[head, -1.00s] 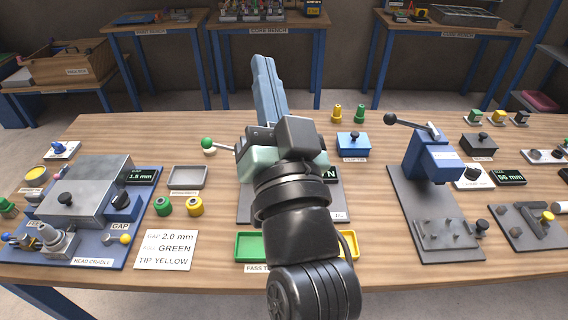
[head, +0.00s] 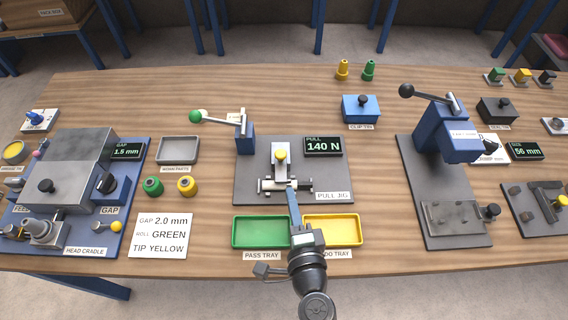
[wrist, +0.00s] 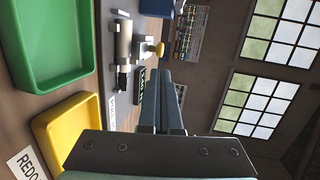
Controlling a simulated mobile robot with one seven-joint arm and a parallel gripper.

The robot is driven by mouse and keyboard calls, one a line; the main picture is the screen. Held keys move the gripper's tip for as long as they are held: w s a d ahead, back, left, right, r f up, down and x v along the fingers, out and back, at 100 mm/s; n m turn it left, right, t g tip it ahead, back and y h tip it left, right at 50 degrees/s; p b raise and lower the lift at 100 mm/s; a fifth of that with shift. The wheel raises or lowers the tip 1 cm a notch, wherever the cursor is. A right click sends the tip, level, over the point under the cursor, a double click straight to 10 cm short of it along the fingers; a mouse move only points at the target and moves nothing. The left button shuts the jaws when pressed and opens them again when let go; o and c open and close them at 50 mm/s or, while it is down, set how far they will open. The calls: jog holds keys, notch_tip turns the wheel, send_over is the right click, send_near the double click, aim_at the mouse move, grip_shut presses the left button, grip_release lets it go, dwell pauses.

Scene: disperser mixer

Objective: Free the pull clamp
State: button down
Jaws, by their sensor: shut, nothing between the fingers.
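The pull jig is a dark plate (head: 325,183) in the middle of the bench. On it stands a light grey block with a yellow knob (head: 281,155), and a metal cylinder piece (head: 270,186) lies crosswise at its front. I cannot tell whether the clamp grips that piece. A blue post (head: 246,135) carries a lever with a green ball (head: 196,117). My gripper (head: 291,192) is shut and empty, its tips near the front of the jig and overlapping the cylinder's right part in the head view. In the wrist view the yellow knob (wrist: 158,49) shows beyond my shut fingers (wrist: 161,78).
A green tray (head: 234,233) and a yellow tray (head: 359,230) sit in front of the jig, my arm crossing between them. The pull display (head: 323,147) reads 140 N. A blue press (head: 440,130) stands to the right, the head cradle (head: 120,225) to the left.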

send_near(284, 151)
jog(key=x, duration=0.5)
jog(key=shift+s+a+f, duration=0.1)
jog(key=shift+a+f, duration=0.2)
jog(key=shift+a, duration=0.1)
jog(key=x, duration=0.1)
jog(key=b+x, duration=0.1)
jog(key=x, duration=0.2)
jog(key=shift+w+d+r, duration=0.3)
jog(key=shift+w, duration=0.05)
jog(key=shift+w+r+b, duration=0.15)
jog(key=shift+w+b, duration=0.1)
jog(key=shift+b, duration=0.05)
jog(key=shift+r, duration=0.2)
